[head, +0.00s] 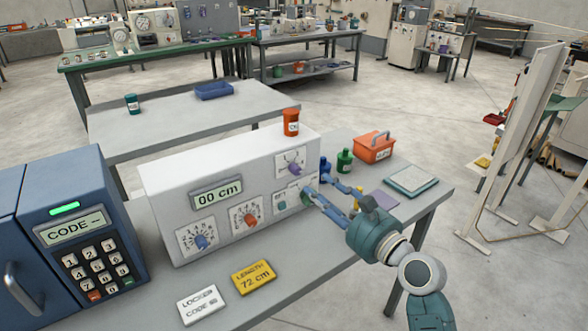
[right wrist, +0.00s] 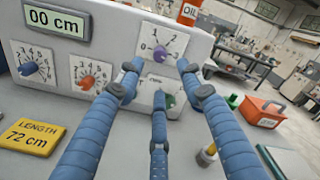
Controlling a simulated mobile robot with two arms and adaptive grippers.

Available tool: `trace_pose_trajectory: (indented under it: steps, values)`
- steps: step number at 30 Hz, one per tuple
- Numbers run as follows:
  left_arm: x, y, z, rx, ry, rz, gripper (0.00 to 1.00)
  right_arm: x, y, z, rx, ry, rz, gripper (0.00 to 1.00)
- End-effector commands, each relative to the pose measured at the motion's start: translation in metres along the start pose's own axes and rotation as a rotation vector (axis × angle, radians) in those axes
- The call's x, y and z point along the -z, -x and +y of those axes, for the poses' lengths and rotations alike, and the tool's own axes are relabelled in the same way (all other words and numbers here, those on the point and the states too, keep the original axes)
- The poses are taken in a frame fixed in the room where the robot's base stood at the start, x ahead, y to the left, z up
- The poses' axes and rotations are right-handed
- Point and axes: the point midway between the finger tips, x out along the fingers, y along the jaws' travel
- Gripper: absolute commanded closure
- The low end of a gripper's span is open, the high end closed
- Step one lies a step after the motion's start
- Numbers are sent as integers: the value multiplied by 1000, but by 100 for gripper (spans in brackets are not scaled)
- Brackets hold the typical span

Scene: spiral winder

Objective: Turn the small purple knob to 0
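The small purple knob (head: 294,169) sits on the upper right dial of the white winder box (head: 165,178). In the right wrist view the purple knob (right wrist: 160,53) shows between and just beyond the two upper fingertips. Its dial has a 0 at the left and a 1 and 2 above; I cannot tell where the pointer stands. My right gripper (head: 317,180) is open, its blue fingers spread in front of the panel's right side. In the right wrist view my right gripper (right wrist: 159,78) has its lower finger near a green knob (right wrist: 168,101). Contact is unclear. My left gripper is not in view.
The box also has a blue knob (head: 201,242), an orange-red knob (head: 250,220) and a "00 cm" display (head: 217,194). An orange oil can (head: 291,122) stands on top. A yellow "LENGTH 72 cm" card (head: 253,277) lies in front. Bottles and an orange toolbox (head: 374,149) stand right.

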Motion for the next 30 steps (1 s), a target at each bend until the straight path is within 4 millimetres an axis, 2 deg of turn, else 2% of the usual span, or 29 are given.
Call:
trace_pose_trajectory:
  steps: [4, 9, 15, 23, 28, 30]
  values:
    - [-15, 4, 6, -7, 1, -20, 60, -1, -27, 0, -1, 0, -1, 62]
    - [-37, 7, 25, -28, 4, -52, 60, -1, -60, 0, -2, 0, 0, 62]
    - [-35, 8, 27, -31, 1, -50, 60, 0, -87, 0, -1, 2, 1, 62]
    - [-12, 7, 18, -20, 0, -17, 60, 1, -98, 1, -2, 2, 2, 62]
    - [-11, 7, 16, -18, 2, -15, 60, 1, -97, 1, -2, 2, 2, 62]
    - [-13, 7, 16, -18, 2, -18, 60, 1, -97, 1, -2, 2, 2, 76]
